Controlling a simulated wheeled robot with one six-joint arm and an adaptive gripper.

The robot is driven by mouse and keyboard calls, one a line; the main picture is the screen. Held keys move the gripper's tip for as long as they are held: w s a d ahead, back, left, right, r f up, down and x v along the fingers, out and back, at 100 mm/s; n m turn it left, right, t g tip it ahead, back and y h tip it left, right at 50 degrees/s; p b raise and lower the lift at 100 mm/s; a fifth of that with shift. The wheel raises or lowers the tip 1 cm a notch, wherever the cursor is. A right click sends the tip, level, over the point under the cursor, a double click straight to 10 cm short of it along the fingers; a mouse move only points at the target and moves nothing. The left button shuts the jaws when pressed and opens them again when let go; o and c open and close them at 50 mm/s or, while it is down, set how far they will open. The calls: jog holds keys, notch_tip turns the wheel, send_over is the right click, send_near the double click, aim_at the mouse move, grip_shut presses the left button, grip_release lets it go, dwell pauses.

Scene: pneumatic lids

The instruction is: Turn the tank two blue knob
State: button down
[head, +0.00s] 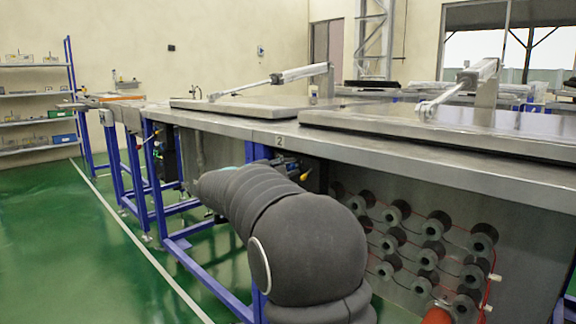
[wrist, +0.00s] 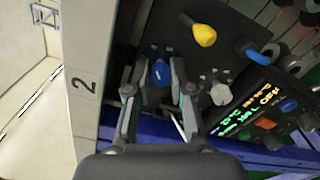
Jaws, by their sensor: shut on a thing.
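In the wrist view a blue knob (wrist: 160,70) sits on a dark control panel (wrist: 228,62), next to a table edge marked "2" (wrist: 86,86). My gripper (wrist: 160,84) has one finger on each side of this knob and is shut on it. The lower part of the knob lies between the fingers. In the head view my dark arm reaches under the tank table edge beside the "2" label (head: 279,140). It hides the blue knob and most of my gripper there.
A yellow knob (wrist: 204,35), a grey-white knob (wrist: 219,93) and a lit display (wrist: 246,118) with buttons are close by on the panel. The steel tabletop (head: 250,126) overhangs it. Grey cylinders (head: 432,228) line the tank side. Green floor at left is clear.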

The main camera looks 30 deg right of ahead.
dwell(0.5)
jog(key=c, duration=1)
grip_release()
jog(key=v, duration=1.2)
